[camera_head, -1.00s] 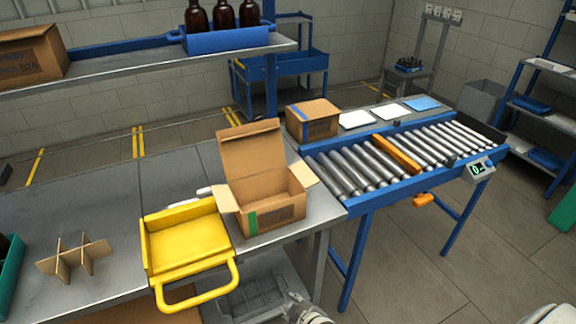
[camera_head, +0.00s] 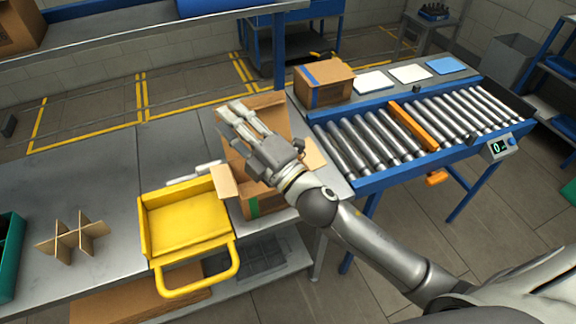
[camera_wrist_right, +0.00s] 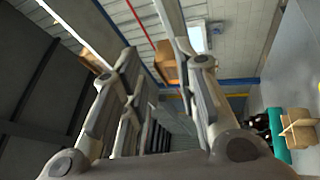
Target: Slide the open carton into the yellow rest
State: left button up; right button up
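The open carton (camera_head: 280,116) stands on the grey bench, its lid raised and side flaps spread. My right arm hides much of it. The yellow rest (camera_head: 188,222), a shallow tray with a front loop handle, lies just left of the carton and looks empty. My right gripper (camera_head: 231,110) is in front of and above the carton in the head view, fingers pointing up and left. In the wrist view its fingers (camera_wrist_right: 122,30) stand apart with nothing between them. Whether it touches the carton is hard to tell. My left gripper is not in view.
A cardboard divider (camera_head: 74,236) and a green crate (camera_head: 10,256) are at the left of the bench. A closed carton (camera_head: 324,80) stands behind, beside the roller conveyor (camera_head: 376,140). A shelf (camera_head: 130,38) spans the back. The bench's left middle is clear.

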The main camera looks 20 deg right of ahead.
jog(key=s+a+r+n+g+y, duration=0.1)
jog(key=s+a+n+g+y, duration=0.2)
jog(key=a+n+g+y, duration=0.95)
jog(key=s+d+f+n+g+h, duration=0.3)
jog(key=f+n+h, duration=0.35)
jog(key=n, duration=0.75)
jog(key=w+d+f+n+g+h, duration=0.1)
jog(key=d+f+h, duration=0.2)
jog(key=d, duration=0.3)
jog(key=w+d+f+n+g+h, duration=0.1)
jog(key=d+f+n+h, duration=0.1)
jog(key=d+f+h, duration=0.2)
jog(key=w+d+f+n+g+h, duration=0.1)
jog(key=d+f+n+h, duration=0.1)
jog(key=d, duration=0.7)
jog(key=shift+w+d+f+n+g+h, duration=0.15)
jog(key=shift+w+f+g+h, duration=0.05)
jog(key=shift+f+h, duration=0.3)
jog(key=shift+w+d+f+n+g+h, duration=0.1)
jog(key=shift+w+d+f+g+h, duration=0.1)
jog(key=shift+f+h, duration=0.3)
jog(key=shift+a, duration=0.1)
